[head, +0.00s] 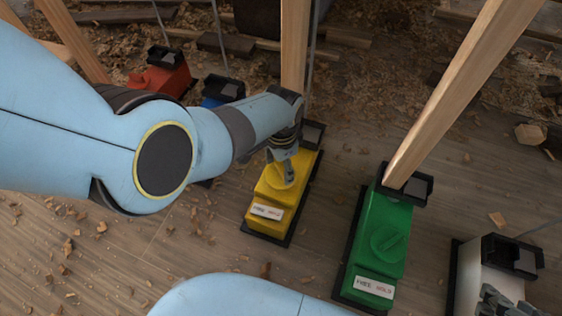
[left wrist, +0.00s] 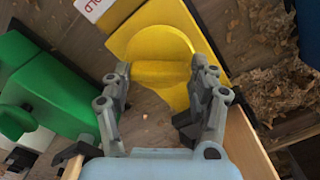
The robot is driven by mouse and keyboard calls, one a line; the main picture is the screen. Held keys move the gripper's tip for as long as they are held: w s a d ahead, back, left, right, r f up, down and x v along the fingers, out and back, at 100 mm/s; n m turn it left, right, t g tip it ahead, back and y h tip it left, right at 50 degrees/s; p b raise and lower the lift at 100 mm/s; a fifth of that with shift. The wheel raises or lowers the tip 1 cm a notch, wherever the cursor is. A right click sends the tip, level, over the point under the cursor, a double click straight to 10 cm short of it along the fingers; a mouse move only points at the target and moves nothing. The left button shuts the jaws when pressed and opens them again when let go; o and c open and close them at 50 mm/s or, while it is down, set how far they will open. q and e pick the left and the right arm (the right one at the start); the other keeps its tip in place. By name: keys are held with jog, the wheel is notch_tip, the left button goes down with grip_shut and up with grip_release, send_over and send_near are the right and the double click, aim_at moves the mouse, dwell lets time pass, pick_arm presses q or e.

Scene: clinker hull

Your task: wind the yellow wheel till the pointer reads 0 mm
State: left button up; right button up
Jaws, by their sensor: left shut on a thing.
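The yellow wheel (head: 281,174) is a round knob on top of a long yellow box (head: 270,195), with a white label at its near end. In the left wrist view the yellow wheel (left wrist: 155,45) shows a raised bar across its face. My left gripper (head: 286,164) points down onto the wheel and is shut on it; in the left wrist view its fingers (left wrist: 162,85) stand on either side. The pointer and any mm scale cannot be made out. My right gripper (head: 497,300) is partly in view at the bottom right, over a white box; its jaw state is unclear.
A green box (head: 380,245) with its own knob and a slanting wooden post (head: 460,95) stand to the right. A white box (head: 488,272) is further right. Red (head: 160,78) and blue (head: 222,90) boxes lie behind my left arm. Wood shavings litter the plank floor.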

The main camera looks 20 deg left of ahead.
aim_at(281, 168)
pick_arm(q)
jog(key=shift+m+p, duration=0.35)
jog(key=shift+m, duration=1.15)
jog(key=o, duration=1.2)
jog(key=shift+r, duration=3.7)
